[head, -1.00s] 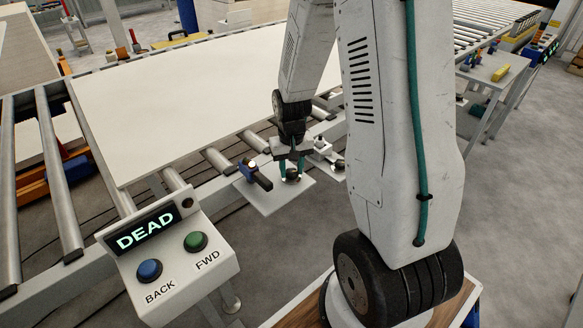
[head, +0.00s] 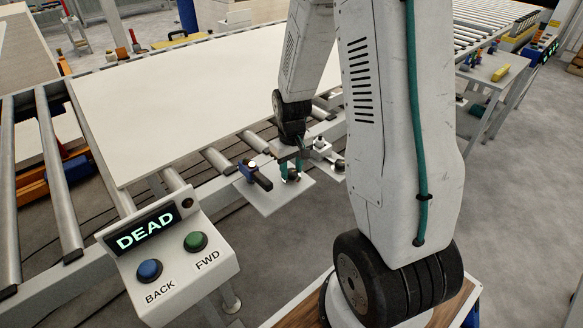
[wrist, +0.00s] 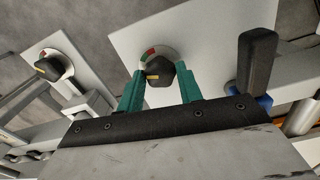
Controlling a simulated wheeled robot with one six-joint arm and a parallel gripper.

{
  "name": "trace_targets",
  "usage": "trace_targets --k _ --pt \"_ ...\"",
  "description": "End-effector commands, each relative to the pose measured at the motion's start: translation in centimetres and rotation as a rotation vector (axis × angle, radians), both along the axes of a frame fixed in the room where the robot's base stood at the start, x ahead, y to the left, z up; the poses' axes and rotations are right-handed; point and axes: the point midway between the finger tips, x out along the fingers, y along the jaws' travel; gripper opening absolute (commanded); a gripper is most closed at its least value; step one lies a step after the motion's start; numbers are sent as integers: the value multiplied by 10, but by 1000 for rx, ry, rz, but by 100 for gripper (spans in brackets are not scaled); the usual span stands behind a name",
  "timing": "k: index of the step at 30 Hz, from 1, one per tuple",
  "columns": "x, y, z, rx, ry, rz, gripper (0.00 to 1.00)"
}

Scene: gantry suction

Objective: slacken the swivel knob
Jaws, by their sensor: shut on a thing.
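A dark knob (wrist: 160,73) with a yellow pointer mark sits on a round dial with a red and a green section, on a pale plate (wrist: 214,45). The pointer faces left in the wrist view. My gripper (wrist: 160,88) has its two green fingers on either side of this knob and is shut on it. In the head view my gripper (head: 291,168) reaches down over the knob (head: 293,176), partly hiding it. A second dark knob (wrist: 48,66) with a similar dial is on a separate plate to the left in the wrist view. No label tells which is the swivel knob.
A black-handled lever (wrist: 258,62) with a blue base stands close to the right of my gripper in the wrist view. A roller conveyor carries a large pale board (head: 180,90). A control box (head: 170,255) reads "DEAD", with BACK and FWD buttons.

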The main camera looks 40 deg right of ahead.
Motion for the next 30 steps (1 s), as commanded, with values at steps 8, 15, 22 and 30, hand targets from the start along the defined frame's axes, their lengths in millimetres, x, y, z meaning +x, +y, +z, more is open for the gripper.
trace_targets --k 8,15,22,30 --pt "0 0 0 0 -1 -1 57" --pt "1 0 6 -1 -2 -1 57" --pt "1 -1 43 -2 -6 -1 57" --pt "1 -1 75 -1 -3 -1 57"
